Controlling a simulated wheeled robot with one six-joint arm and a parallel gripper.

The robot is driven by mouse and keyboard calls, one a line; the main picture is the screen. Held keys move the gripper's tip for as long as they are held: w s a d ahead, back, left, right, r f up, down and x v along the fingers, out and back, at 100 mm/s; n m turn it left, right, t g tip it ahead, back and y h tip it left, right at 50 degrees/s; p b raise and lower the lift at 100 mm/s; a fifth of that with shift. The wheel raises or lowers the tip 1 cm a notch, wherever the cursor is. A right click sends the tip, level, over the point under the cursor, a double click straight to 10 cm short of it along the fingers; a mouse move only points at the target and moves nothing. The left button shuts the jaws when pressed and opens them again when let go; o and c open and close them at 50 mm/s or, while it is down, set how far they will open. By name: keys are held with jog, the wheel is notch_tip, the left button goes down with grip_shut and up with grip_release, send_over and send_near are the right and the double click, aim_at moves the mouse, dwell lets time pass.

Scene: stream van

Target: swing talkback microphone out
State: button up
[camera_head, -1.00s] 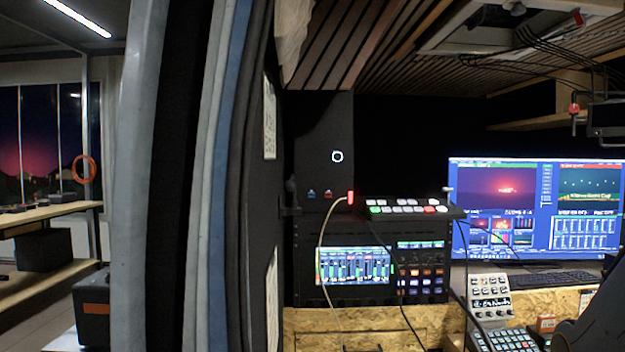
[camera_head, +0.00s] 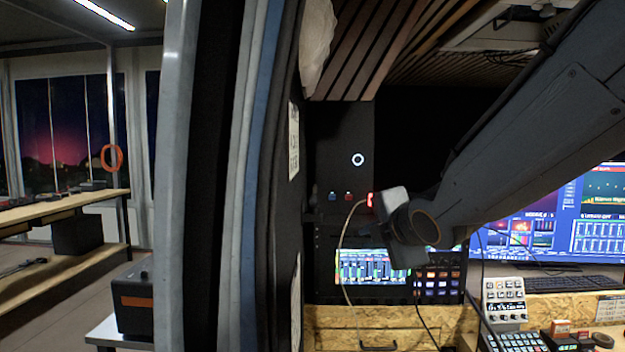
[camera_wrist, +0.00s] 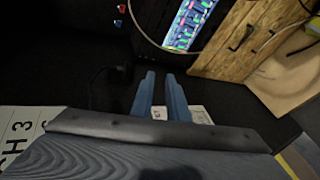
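A thin dark shape (camera_wrist: 95,80) stands out from the black surface in the wrist view. It may be the talkback microphone, but it is too dark to be sure. In the head view, a faint dark form (camera_head: 315,196) shows at the left side of the rack, also unclear. My gripper (camera_wrist: 160,76) shows two blue-grey fingers with an empty gap between them, apart from the dark shape, which lies to their left. In the head view my arm reaches in from the right, and its wrist covers part of the rack; the fingertips cannot be made out there.
A pale cable (camera_head: 347,270) loops down in front of the lit mixer screen (camera_head: 372,265). A door edge with grey and blue strips (camera_head: 176,180) stands close on the left. A wooden counter (camera_head: 390,318) carries a keypad (camera_head: 504,298) and keyboard. Monitors (camera_head: 545,225) stand at right.

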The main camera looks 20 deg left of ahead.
aim_at(314, 189)
jog(key=s+a+r+n+y+p, duration=0.15)
jog(key=a+r+n+y, duration=0.25)
jog(key=a+r+n, duration=0.45)
jog(key=shift+m+t, duration=0.3)
jog(key=shift+m, duration=0.55)
jog(key=shift+r+p+x, duration=0.2)
jog(key=shift+p+x, duration=0.1)
jog(key=shift+x, duration=0.85)
jog(key=shift+r+p+x, duration=0.15)
jog(key=shift+p+x, duration=0.2)
jog(key=shift+x, duration=0.85)
jog(key=shift+r+p+x, duration=0.2)
jog(key=shift+p+x, duration=0.1)
jog(key=shift+x, duration=0.85)
jog(key=shift+w, duration=0.1)
grip_shut()
